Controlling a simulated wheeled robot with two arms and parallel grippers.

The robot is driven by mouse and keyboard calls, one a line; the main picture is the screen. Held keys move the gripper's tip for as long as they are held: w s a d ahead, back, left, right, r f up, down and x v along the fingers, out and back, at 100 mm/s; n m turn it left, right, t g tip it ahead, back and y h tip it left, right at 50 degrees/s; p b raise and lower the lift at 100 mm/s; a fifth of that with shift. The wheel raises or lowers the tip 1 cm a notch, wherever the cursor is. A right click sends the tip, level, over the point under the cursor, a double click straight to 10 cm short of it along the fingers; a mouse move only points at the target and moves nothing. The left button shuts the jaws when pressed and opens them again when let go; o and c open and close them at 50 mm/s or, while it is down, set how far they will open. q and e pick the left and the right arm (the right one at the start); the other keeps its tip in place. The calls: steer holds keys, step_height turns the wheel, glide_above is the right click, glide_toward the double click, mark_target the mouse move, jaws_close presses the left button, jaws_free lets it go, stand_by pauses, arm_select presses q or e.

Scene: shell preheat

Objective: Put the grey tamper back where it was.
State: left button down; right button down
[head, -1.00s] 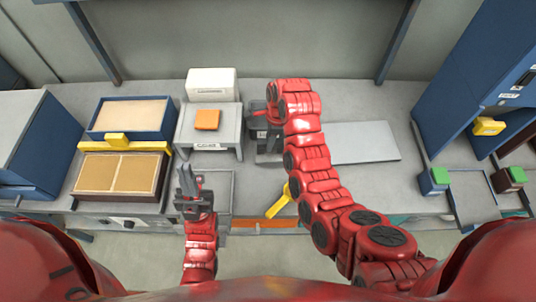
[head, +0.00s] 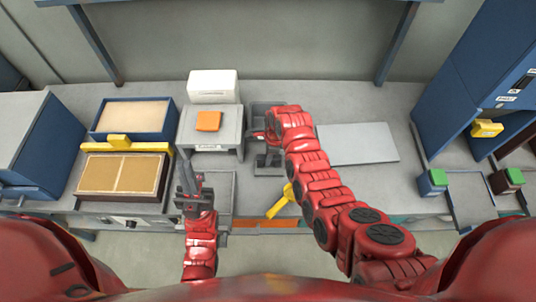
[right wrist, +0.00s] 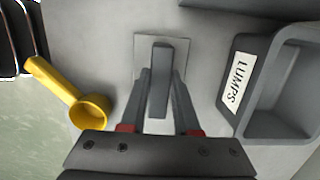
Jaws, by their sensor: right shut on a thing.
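The grey tamper (right wrist: 160,80) is between the fingers of my right gripper (right wrist: 162,112) in the right wrist view, and the gripper is shut on it. A pale grey square (right wrist: 184,52) shows just beneath or behind the tamper, over the bench. I cannot tell whether they touch. In the head view my right gripper (head: 264,142) is over the bench, in front of the dark grey bin, and the tamper is hard to make out there. My left gripper (head: 188,182) hangs at the bench's front left with its fingers pointing away from me. Its opening is unclear.
The bin labelled LUMPS (right wrist: 280,85) stands right of the tamper in the right wrist view. A yellow scoop (right wrist: 90,110) lies to its left. In the head view, a grey stand (head: 229,128) with an orange block (head: 208,121) is left; a pale plate (head: 357,144) lies right.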

steer(key=c, duration=0.6)
jaws_free()
steer(key=shift+c, duration=0.2)
steer(key=shift+r, duration=0.1)
